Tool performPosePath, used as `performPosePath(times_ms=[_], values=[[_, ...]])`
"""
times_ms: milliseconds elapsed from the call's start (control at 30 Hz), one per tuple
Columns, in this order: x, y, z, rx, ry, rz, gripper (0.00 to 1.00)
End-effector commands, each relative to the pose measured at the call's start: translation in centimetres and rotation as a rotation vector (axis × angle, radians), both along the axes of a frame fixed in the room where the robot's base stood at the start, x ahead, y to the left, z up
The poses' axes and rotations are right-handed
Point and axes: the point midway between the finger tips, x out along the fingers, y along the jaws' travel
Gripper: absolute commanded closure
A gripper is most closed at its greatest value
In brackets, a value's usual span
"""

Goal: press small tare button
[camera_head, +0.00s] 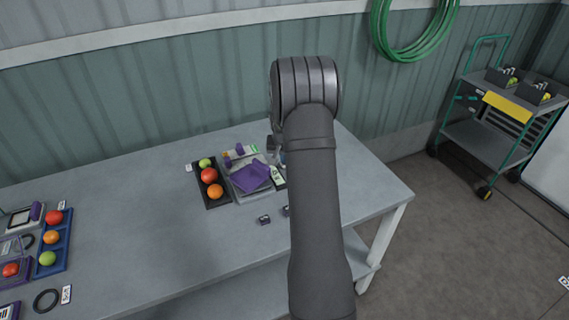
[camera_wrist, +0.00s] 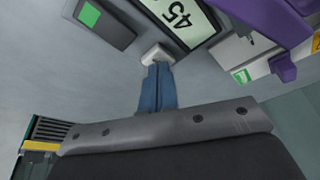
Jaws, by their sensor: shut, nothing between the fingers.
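The scale's display (camera_wrist: 182,20) shows dark digits on a pale face at the top of the wrist view. A small pale block (camera_wrist: 155,51), which looks like the small tare button, sits beside the display's lower left edge. My gripper (camera_wrist: 158,66) has its blue fingers closed together, with nothing between them. Its tips overlap the block's lower edge in the wrist view; I cannot tell whether they touch. The display (camera_head: 278,177) shows there beside a grey tray (camera_head: 236,189).
A dark box with a green square (camera_wrist: 88,14) lies left of the display. The bench (camera_head: 130,220) is clear at centre left.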

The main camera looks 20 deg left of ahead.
Motion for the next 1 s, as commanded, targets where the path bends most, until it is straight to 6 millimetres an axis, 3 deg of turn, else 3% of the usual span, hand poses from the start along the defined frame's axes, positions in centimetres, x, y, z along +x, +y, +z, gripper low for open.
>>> performPosePath(times_ms=[567, 1000], values=[[0.0, 0.0, -0.1, 0.000, 0.000, 0.000, 1.00], [0.0, 0.0, 3.1, 0.001, -0.002, 0.000, 1.00]])
